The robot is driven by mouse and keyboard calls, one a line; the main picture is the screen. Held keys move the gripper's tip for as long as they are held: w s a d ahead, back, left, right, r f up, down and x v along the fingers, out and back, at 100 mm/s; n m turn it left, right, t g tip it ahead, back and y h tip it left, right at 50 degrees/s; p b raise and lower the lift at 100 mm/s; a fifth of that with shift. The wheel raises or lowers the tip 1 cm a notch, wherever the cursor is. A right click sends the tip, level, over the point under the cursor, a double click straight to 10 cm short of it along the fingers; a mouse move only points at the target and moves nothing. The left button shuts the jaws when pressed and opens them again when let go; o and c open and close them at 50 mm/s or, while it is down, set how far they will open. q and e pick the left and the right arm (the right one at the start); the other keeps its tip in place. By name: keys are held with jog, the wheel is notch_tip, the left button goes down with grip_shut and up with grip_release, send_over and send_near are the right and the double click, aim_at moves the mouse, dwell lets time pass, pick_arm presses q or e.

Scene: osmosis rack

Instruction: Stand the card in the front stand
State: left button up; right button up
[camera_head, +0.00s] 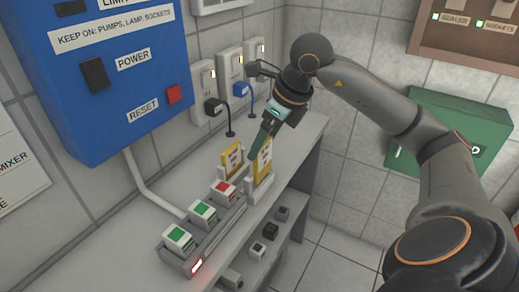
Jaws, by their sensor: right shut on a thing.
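A yellow-edged card (263,161) with a white printed face stands about upright at the front stand (260,189), a small pale holder near the shelf's front edge. My right gripper (265,137) comes down from above and is shut on the card's upper part. Whether the card's lower edge rests fully in the stand cannot be told. A second yellow-edged card (233,160) stands farther back, to the left of the first. My left gripper is not in view.
A grey rack (204,237) with white blocks, two green-topped and one red-topped, lies in front on the shelf (172,207). Wall sockets (203,92) with plugs and cables are behind. A blue panel (122,70) hangs at left. Small dark items sit on a lower shelf.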

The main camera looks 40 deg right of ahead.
jog(key=shift+w+a+f, duration=0.2)
jog(key=shift+w+f, duration=0.2)
jog(key=shift+f, duration=0.15)
jog(key=shift+w+f+b, duration=0.15)
jog(key=shift+f, duration=0.75)
jog(key=shift+w+f+b, duration=0.1)
jog(key=shift+f+b, duration=0.05)
jog(key=shift+f, duration=0.75)
jog(key=shift+f, duration=0.15)
jog(key=o, duration=1.5)
jog(key=p, duration=0.2)
send_near(260, 156)
jog(key=shift+w+d, duration=0.3)
jog(key=shift+d, duration=0.2)
jog(key=shift+w+d, duration=0.3)
jog(key=shift+d, duration=0.25)
